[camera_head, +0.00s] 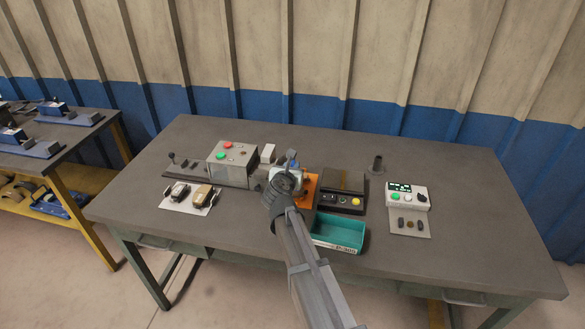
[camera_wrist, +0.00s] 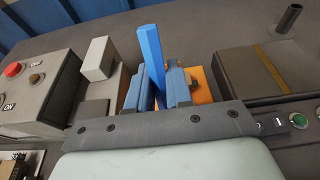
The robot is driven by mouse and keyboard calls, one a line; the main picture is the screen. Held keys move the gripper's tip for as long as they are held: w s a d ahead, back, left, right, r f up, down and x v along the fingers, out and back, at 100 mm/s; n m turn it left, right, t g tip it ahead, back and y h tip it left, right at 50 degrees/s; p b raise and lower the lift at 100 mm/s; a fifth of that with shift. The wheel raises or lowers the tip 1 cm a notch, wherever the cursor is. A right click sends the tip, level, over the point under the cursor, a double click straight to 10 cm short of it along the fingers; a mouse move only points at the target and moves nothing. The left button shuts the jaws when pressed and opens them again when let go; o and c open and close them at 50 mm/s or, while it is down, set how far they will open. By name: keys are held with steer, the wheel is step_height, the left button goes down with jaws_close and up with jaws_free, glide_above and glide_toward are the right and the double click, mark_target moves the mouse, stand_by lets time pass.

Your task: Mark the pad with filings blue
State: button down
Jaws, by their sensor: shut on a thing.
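My gripper (camera_wrist: 157,88) is shut on a blue marker (camera_wrist: 151,48), which stands up between its two fingers in the wrist view. In the head view my gripper (camera_head: 288,176) is over the middle of the bench, by an orange block (camera_head: 311,184). Small dark pieces and a brownish one (camera_head: 410,224) lie on a light plate at the right. The filings are too small to tell.
A grey box (camera_head: 232,158) with red and green buttons stands left of my gripper. A dark press-like unit (camera_head: 343,185), a teal bin (camera_head: 338,233), a white control box (camera_head: 404,194) and a short post (camera_head: 376,165) stand to the right. The bench's right end is clear.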

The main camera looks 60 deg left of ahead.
steer(key=shift+s+a, duration=0.3)
stand_by(0.5)
steer(key=shift+r, duration=0.15)
step_height(320, 180, up, 7)
stand_by(1.1)
stand_by(0.6)
